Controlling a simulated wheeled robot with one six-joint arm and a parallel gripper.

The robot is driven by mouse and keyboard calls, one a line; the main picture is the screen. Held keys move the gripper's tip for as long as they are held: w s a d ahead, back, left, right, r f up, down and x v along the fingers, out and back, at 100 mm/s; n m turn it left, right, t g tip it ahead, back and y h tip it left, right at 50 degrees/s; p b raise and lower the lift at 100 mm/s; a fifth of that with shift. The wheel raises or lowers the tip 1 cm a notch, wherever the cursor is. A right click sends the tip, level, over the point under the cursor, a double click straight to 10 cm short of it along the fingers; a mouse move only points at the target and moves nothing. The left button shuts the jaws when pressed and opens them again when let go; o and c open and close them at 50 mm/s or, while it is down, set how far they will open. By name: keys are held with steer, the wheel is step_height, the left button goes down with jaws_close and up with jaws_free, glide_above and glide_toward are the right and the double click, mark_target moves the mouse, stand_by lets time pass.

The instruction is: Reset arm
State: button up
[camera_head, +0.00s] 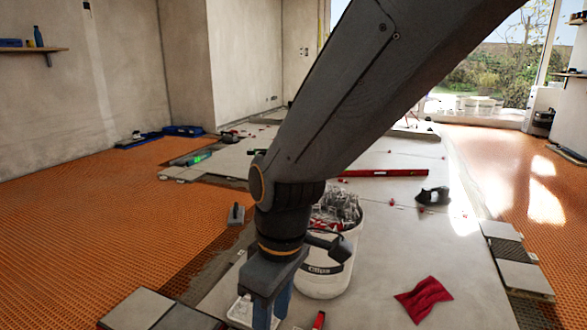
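My arm reaches down from the top right, across the middle of the view. My gripper (273,314) points down at the bottom edge. Its two blue fingers stand apart with a gap between them, and nothing shows in the gap. The fingertips are cut off by the frame or hard to make out. The gripper is in front and to the left of a white bucket labelled "Clips" (323,282), which holds clear and red clips (338,208). The arm hides part of the bucket.
A white container (240,312) sits beside the gripper. A red cloth (423,299) lies on the pale tiles at right. A red level (384,173) and a dark tool (433,196) lie farther back. Stacked tiles (138,309) stand at lower left. Orange matting (100,220) spreads left.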

steer(key=s+d+r+m+p, duration=0.2)
steer(key=s+r+m, duration=0.4)
steer(key=s, duration=0.4)
steer(key=d+r+m+p, duration=0.3)
steer(key=d+r+p, duration=0.7)
steer(key=r+p, duration=0.4)
steer(key=d+r+m+h+p, duration=0.1)
steer(key=d+r+m+p, duration=0.2)
steer(key=d+r+p, duration=0.7)
step_height(320, 180, up, 4)
steer(key=p, duration=1.2)
steer(key=shift+w+d+r+p, duration=0.15)
steer(key=shift+d+p, duration=0.25)
steer(key=shift+c, duration=1)
steer(key=shift+m, duration=0.3)
